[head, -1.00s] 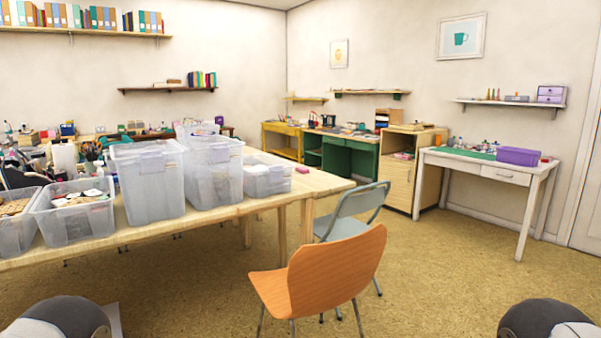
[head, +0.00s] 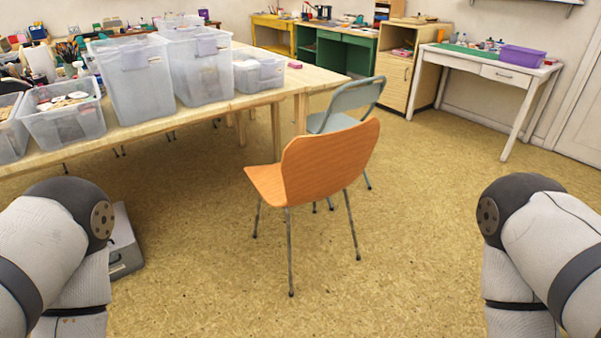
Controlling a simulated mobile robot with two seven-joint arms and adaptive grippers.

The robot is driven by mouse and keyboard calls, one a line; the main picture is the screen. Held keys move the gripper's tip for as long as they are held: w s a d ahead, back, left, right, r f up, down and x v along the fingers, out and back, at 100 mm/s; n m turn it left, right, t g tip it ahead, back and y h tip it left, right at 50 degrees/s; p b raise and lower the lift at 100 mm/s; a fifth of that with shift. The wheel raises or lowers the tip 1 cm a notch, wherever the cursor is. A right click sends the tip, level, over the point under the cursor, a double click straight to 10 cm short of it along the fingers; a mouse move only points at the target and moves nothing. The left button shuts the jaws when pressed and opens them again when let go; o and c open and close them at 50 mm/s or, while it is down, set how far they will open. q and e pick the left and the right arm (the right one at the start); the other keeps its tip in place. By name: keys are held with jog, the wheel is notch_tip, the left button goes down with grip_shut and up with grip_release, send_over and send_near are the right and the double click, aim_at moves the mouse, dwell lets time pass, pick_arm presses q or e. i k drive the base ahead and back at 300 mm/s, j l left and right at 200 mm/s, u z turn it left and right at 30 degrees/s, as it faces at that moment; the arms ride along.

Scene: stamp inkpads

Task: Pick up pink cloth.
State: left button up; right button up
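I cannot make out a pink cloth in the head view. A small pink item (head: 295,65) lies on the wooden table near its far right corner, beside a clear bin; it is too small to tell what it is. Both of my arms show at the lower left and lower right edges, but neither gripper is in the picture.
A long wooden table (head: 165,127) with several clear plastic bins (head: 134,82) runs along the left. An orange chair (head: 325,160) and a grey chair (head: 352,97) stand before it. A white desk (head: 470,62) holds a purple bin (head: 522,56). The right floor is clear.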

aim_at(294, 65)
jog(key=i+l+z, duration=0.15)
jog(key=i+z, duration=0.5)
jog(key=i+l+z, duration=0.4)
jog(key=i, duration=0.3)
jog(key=i+z, duration=0.35)
jog(key=i, duration=0.4)
jog(key=i+j+z, duration=0.1)
jog(key=i+z, duration=0.3)
jog(key=i, duration=0.3)
jog(key=i+j+u, duration=0.2)
jog(key=i+u, duration=0.2)
jog(key=i, duration=0.35)
jog(key=i+u, duration=0.35)
jog(key=i, duration=0.4)
jog(key=i+l+u, duration=0.25)
jog(key=i+u, duration=0.15)
jog(key=i, duration=0.3)
jog(key=i+j+u, duration=0.1)
jog(key=i+u, duration=0.25)
jog(key=i, duration=0.15)
jog(key=i+u, duration=0.4)
jog(key=i+l+u, duration=0.35)
jog(key=i, duration=0.2)
jog(key=i+l+u, duration=0.2)
jog(key=i+u, duration=0.2)
jog(key=i, duration=0.1)
